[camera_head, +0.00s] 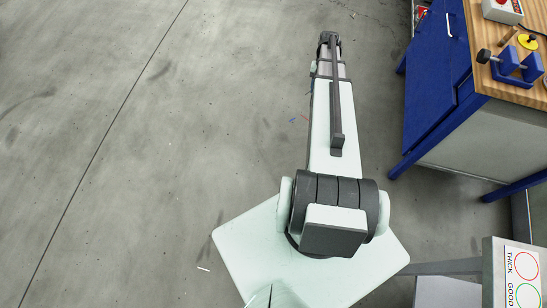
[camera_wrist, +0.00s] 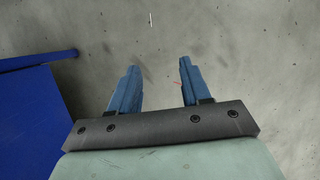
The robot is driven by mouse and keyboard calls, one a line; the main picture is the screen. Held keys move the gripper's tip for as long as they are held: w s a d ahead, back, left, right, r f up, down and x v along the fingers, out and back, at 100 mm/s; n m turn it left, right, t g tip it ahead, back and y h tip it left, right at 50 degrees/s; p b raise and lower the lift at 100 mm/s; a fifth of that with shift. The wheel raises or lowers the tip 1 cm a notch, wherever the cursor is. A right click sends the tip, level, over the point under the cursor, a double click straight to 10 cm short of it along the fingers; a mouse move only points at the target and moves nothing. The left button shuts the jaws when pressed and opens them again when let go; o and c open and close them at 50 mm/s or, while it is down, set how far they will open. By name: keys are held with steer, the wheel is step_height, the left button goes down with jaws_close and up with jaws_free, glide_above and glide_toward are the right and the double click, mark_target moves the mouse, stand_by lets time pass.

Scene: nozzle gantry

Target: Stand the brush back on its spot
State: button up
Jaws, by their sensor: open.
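My gripper (camera_wrist: 158,80) shows in the wrist view with its two blue fingers apart and nothing between them. It points at the bare concrete floor. In the head view my arm reaches up the middle of the picture over the floor, and its fingers cannot be made out. I cannot make out the brush or its spot in either view.
A blue workbench (camera_head: 437,85) with a wooden top (camera_head: 487,12) stands at the right. On it are a blue clamp-like fixture (camera_head: 517,66), a yellow disc (camera_head: 527,42) and a box with a red button (camera_head: 503,8). A panel marked THICK and GOOD (camera_head: 522,275) is at lower right. The left floor is clear.

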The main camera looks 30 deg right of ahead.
steer(key=s+a+f+n+g, duration=0.1)
steer(key=s+a+f, duration=0.25)
steer(key=a, duration=0.45)
steer(key=s+a+f+n, duration=0.2)
steer(key=s+a+f, duration=0.15)
steer(key=a, duration=0.55)
steer(key=s+a+f+n+g, duration=0.1)
steer(key=s+a+f, duration=0.25)
steer(key=a, duration=0.45)
steer(key=s+a+f+n+g+h, duration=0.1)
steer(key=s+a+f+n+h, duration=0.1)
steer(key=s+a, duration=1)
steer(key=s+f+n, duration=0.1)
steer(key=s+n, duration=0.1)
steer(key=s, duration=0.2)
steer(key=shift+a+n+g, duration=0.2)
steer(key=shift+n+g, duration=0.1)
steer(key=shift+g, duration=0.1)
